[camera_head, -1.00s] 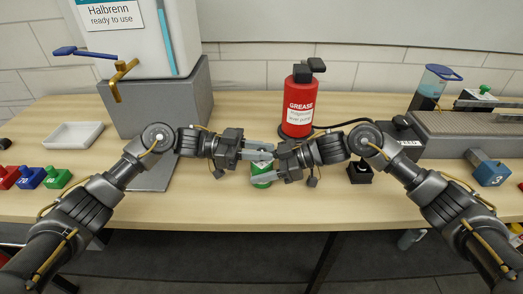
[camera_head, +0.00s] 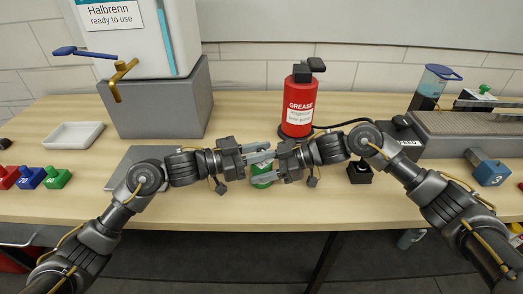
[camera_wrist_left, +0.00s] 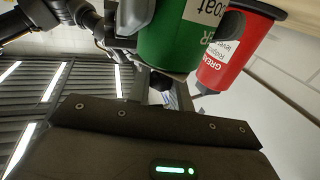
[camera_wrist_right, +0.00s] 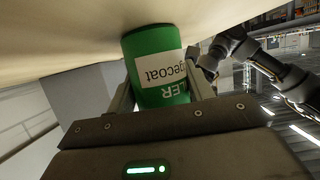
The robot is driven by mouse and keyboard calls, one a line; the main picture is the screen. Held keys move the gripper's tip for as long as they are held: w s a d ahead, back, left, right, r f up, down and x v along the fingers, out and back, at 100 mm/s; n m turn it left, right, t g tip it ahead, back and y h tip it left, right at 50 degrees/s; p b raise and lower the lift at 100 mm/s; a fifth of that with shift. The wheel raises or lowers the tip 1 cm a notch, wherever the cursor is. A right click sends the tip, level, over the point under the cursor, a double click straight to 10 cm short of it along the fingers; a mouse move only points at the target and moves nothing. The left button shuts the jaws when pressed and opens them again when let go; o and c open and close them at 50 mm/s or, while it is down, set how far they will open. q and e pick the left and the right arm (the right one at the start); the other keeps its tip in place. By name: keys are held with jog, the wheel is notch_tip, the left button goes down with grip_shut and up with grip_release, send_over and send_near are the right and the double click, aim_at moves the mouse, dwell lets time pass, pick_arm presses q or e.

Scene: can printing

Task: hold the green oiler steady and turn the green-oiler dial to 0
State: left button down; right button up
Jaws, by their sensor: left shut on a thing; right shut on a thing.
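The green oiler (camera_head: 262,184) stands on the table at the front middle, mostly covered by my grippers. Its green body and white label fill the space between the fingers in the right wrist view (camera_wrist_right: 155,55). My right gripper (camera_head: 264,180) is shut around this body. My left gripper (camera_head: 262,158) is higher, at the oiler's top. In the left wrist view a small dark part, the dial (camera_wrist_left: 160,84), sits between its fingers, which are shut on it. The dial's marks and setting cannot be read.
A red grease can (camera_head: 299,105) stands close behind the grippers. A grey block (camera_head: 165,105) carries a white container with a tap at left. A white tray (camera_head: 74,135) and red, blue and green pieces lie further left. A black holder (camera_head: 360,174) is at right.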

jog(key=shift+a, duration=0.1)
pick_arm(q)
jog(key=c, duration=1.3)
grip_release()
jog(key=v, duration=1.2)
pick_arm(e)
jog(key=o, duration=1.3)
jog(key=shift+c, duration=0.2)
